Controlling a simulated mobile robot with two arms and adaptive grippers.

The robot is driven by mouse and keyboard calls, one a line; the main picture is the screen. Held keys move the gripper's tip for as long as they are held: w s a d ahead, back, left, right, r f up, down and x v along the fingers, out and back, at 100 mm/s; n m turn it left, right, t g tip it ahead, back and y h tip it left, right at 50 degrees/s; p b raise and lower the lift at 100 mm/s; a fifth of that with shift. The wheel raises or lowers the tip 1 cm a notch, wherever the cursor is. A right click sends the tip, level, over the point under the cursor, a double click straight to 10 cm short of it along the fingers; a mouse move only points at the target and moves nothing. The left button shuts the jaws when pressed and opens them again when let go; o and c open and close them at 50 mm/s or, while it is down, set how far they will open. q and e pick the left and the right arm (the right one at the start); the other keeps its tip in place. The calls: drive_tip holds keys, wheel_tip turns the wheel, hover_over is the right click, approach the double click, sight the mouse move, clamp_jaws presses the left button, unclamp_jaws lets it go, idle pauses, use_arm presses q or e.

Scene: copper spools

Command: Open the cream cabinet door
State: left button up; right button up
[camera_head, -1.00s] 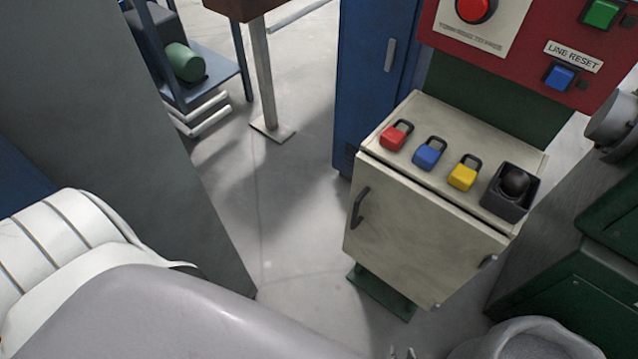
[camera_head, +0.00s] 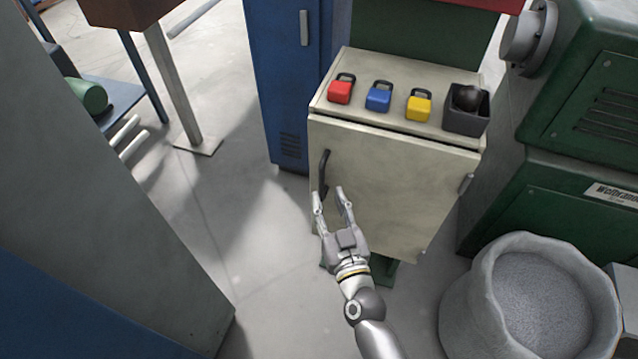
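The cream cabinet (camera_head: 400,132) stands on a dark green foot, right of centre. Nothing is seen held. My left gripper is out of the picture.
Red (camera_head: 340,91), blue (camera_head: 378,96) and yellow (camera_head: 418,105) padlocks and a dark box with a black ball (camera_head: 467,108) lie on top.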

sight(322, 187)
drive_tip(key=x, duration=0.6)
drive_tip(key=shift+s, duration=0.1)
drive_tip(key=shift+c, duration=0.3)
clamp_jaws()
